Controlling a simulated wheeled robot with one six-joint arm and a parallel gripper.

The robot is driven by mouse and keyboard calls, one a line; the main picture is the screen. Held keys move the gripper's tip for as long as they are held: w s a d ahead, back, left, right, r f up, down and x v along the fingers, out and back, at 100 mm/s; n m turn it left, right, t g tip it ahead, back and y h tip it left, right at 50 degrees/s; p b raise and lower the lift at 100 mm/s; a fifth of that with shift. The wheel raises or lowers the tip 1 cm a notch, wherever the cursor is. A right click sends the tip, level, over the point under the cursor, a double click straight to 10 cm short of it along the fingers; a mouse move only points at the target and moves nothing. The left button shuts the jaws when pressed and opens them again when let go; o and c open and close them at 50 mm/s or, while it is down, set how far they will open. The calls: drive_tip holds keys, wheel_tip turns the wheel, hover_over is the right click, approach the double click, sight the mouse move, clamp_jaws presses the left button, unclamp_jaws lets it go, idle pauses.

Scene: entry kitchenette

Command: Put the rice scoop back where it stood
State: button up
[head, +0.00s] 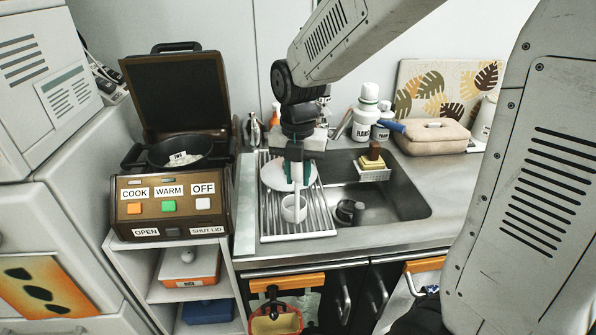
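My gripper (297,173) points down over the drying rack at the left of the sink. Its teal-tipped fingers are on either side of a slim, pale upright piece that looks like the rice scoop (298,190). The scoop hangs upright, with its lower end at a small white cup (292,212) on the rack. From this view I cannot tell whether that end is inside the cup or in front of it. The upper end of the scoop is hidden by the gripper. A white plate (273,176) is behind the gripper on the rack.
The ribbed drying rack (317,222) borders the sink basin (400,205), which holds a dark round item (347,212). A sponge on a caddy (373,165) sits at its back. White bottles (364,118) stand behind. A brown cooker (170,208) with raised lid is left.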

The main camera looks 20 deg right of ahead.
drive_tip(key=o, duration=0.4)
drive_tip(key=r, duration=0.8)
drive_tip(key=shift+s+a, duration=0.1)
drive_tip(key=shift+s, duration=0.2)
drive_tip(key=shift+s+r+m, duration=0.15)
drive_tip(key=shift+s+m, duration=0.15)
drive_tip(key=s+d+m, duration=0.1)
drive_tip(key=s+m, duration=0.6)
drive_tip(key=m, duration=0.2)
drive_tip(key=s+d+m+t, duration=0.1)
drive_tip(key=s+m, duration=0.6)
drive_tip(key=m, duration=0.2)
drive_tip(key=s+d+m, duration=0.1)
drive_tip(key=s+m, duration=0.6)
drive_tip(key=m, duration=0.3)
drive_tip(key=shift+r, duration=0.25)
